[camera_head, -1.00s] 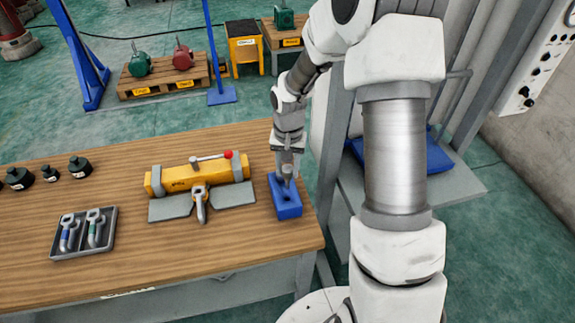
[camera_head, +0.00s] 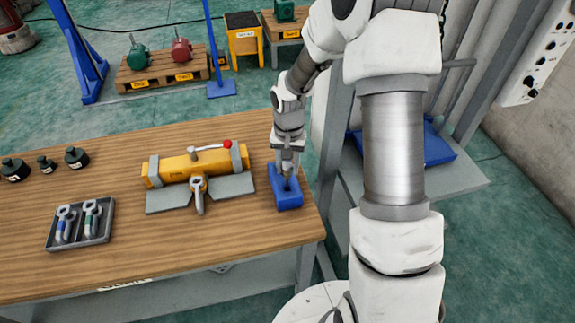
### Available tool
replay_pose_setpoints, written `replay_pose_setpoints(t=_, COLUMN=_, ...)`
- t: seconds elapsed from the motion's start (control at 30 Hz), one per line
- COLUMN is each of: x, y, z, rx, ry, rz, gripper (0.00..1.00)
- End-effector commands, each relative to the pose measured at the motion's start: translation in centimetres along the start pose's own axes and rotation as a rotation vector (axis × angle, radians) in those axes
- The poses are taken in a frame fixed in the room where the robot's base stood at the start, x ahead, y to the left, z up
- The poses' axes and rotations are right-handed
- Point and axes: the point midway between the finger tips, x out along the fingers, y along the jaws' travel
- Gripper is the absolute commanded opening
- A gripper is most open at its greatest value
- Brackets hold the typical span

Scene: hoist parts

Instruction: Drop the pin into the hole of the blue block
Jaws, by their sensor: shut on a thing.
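The blue block (camera_head: 289,201) sits on the wooden table near its right edge. My gripper (camera_head: 287,172) is pointing down over the block, shut on a small grey pin (camera_head: 288,184). The pin's lower end is at or just above the block's top in this view. I cannot tell whether its tip is inside the hole. The hole is hidden or too small to make out behind the pin and gripper.
A yellow lifting device (camera_head: 196,167) with a red-knobbed lever stands on grey plates left of the block. A dark tray (camera_head: 82,238) holds shackle-like parts. Several dark weights (camera_head: 76,157) stand at the back left. The table's front is clear.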

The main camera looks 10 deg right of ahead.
Motion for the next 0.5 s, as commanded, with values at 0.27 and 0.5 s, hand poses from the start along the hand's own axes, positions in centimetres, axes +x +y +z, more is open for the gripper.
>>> replay_pose_setpoints(t=0.27, x=1.0, y=0.0, z=0.0, rx=0.000, ry=0.001, rz=0.000, gripper=0.00)
replay_pose_setpoints(t=0.5, x=1.7, y=0.0, z=0.0, rx=0.000, ry=0.001, rz=0.000, gripper=0.00)
